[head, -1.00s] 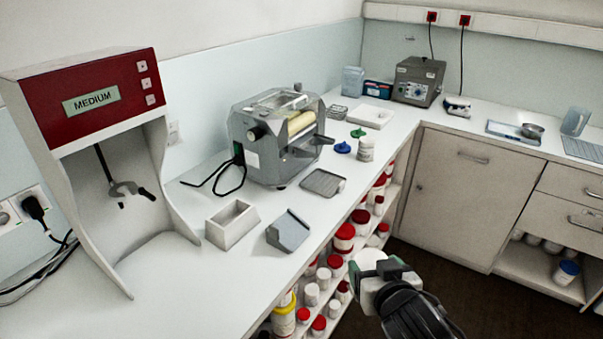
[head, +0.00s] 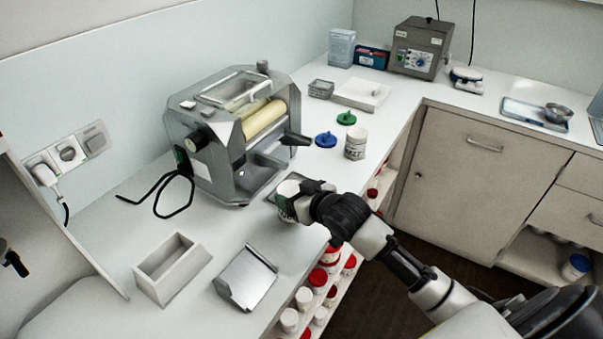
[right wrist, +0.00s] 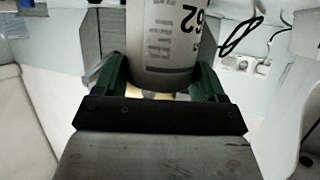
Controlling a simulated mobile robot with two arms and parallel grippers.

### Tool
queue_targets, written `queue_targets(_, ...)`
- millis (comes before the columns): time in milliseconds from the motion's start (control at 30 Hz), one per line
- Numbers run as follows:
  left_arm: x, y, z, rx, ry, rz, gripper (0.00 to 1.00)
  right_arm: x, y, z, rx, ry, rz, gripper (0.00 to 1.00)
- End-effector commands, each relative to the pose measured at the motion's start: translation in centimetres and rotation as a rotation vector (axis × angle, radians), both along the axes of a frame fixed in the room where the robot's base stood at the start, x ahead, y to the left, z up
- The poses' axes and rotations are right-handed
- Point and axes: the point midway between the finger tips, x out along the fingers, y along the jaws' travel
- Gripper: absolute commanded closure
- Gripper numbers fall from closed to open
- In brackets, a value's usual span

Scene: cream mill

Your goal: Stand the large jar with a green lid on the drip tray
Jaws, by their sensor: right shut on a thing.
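My right gripper (head: 306,197) is shut around the side of a white jar (head: 288,188), which it holds upright in front of the mill. In the right wrist view the jar (right wrist: 172,45) sits between the green fingers, with a printed label showing "62". Its top looks white in the head view; no green lid shows on it. A loose green lid (head: 346,118) lies on the counter behind. My left gripper is out of view.
The grey mill (head: 235,135) stands close behind the held jar. Another white jar (head: 355,145) and a blue lid (head: 326,140) are at the back right. Jars fill shelves below the counter edge.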

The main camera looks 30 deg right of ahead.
Motion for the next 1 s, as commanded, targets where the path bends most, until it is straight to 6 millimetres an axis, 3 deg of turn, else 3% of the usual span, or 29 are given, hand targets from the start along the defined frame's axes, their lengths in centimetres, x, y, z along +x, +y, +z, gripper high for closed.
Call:
queue_targets(100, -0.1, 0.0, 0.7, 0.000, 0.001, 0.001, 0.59, 2.3, -1.8, 0.3, -0.003, -0.002, -0.002, 0.55)
queue_targets(567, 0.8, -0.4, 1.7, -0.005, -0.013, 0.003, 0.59, 6.9, -5.3, 0.2, -0.001, 0.000, -0.004, 0.55)
queue_targets(700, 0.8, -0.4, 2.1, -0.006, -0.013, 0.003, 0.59, 6.7, -5.1, -1.3, 0.002, 0.001, 0.000, 0.55)
queue_targets(1000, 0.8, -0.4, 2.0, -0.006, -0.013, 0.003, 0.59, 6.7, -5.1, -1.6, 0.001, 0.000, 0.000, 0.55)
